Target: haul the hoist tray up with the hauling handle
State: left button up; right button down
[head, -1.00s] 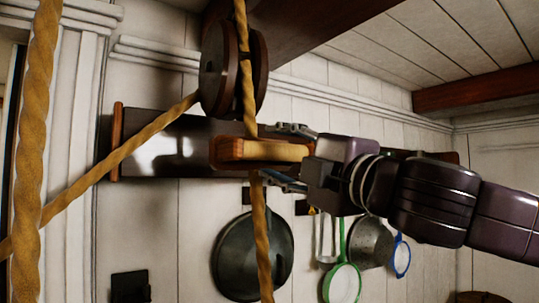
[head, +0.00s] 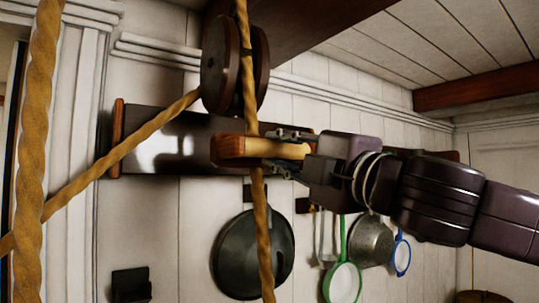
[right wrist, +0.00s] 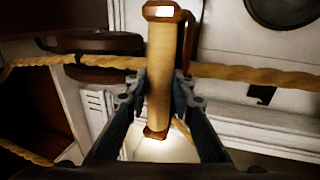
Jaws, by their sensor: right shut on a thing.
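The hauling handle (head: 230,148) is a wooden grip with darker end caps, level on the vertical rope (head: 263,230) below the pulley (head: 234,65). My right gripper (head: 290,150) comes in from the right and is shut on the handle's pale middle. In the right wrist view the handle (right wrist: 160,65) stands between the two fingers of my right gripper (right wrist: 158,95), with the rope (right wrist: 235,74) passing behind it. The hoist tray cannot be made out in these views. My left gripper is not in view.
A dark shelf (head: 165,140) runs along the white wall behind the handle. A pan (head: 252,255), a colander (head: 371,241) and green and blue-rimmed strainers hang below it. A thick rope (head: 38,130) hangs at the left, and a slanted rope (head: 130,147) runs to the pulley.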

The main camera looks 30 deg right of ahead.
pick_arm(q)
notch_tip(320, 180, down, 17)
jog(key=b, duration=1.5)
jog(key=shift+b, duration=0.4)
pick_arm(e)
notch_tip(320, 180, down, 22)
jog(key=s+d, duration=0.1)
jog(key=shift+s+d, duration=0.25)
jog(key=shift+s, duration=0.05)
jog(key=shift+f, duration=0.15)
